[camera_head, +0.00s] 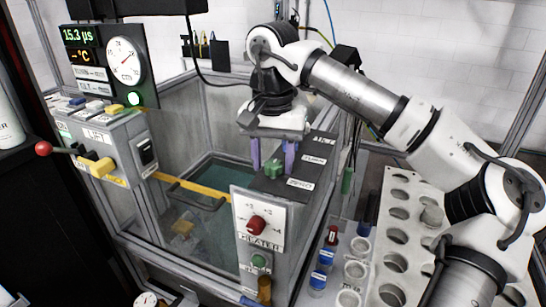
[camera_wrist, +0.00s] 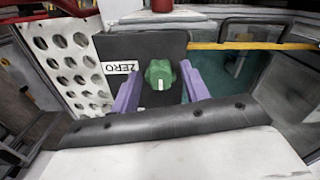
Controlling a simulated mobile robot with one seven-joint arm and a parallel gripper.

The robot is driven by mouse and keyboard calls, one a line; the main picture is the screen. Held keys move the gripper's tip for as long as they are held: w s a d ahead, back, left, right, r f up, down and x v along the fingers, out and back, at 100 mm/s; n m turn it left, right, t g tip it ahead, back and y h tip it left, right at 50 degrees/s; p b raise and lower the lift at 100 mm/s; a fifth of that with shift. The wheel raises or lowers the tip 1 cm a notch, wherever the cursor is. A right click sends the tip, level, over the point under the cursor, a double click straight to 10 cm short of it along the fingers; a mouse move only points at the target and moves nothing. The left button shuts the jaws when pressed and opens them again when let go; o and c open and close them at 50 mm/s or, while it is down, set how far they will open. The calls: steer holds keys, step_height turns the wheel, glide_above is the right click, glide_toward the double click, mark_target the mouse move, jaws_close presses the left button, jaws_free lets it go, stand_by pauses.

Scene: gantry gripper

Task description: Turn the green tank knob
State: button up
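The green tank knob (camera_head: 273,168) sits on a dark panel (camera_head: 268,186) on top of the tank frame, with white labels beside it. It also shows in the wrist view (camera_wrist: 159,78), with a white pointer mark on its face. My gripper (camera_head: 272,158) points down above the panel, its two purple fingers on either side of the knob. In the wrist view my gripper (camera_wrist: 160,84) is open, with a visible gap between the knob and the left finger; the right finger is closer. Whether the right finger touches it is unclear.
The tank (camera_head: 210,160) has a yellow front rail. A red heater knob (camera_head: 257,225) is on the front panel, with a green button (camera_head: 259,261) below. A perforated rack (camera_head: 399,212) and blue-capped vials (camera_head: 318,280) stand right. A dial gauge (camera_head: 124,60) is at left.

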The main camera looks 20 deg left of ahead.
steer(key=c, duration=0.7)
steer(key=shift+m, duration=0.3)
steer(key=m, duration=0.3)
steer(key=shift+m, duration=0.3)
steer(key=m, duration=0.4)
steer(key=shift+a+m, duration=0.1)
steer(key=shift+m, duration=0.2)
steer(key=m, duration=0.6)
steer(key=shift+w, duration=0.1)
steer(key=m+b, duration=0.1)
steer(key=m, duration=0.4)
steer(key=shift+w+m, duration=0.1)
steer(key=shift+m, duration=0.3)
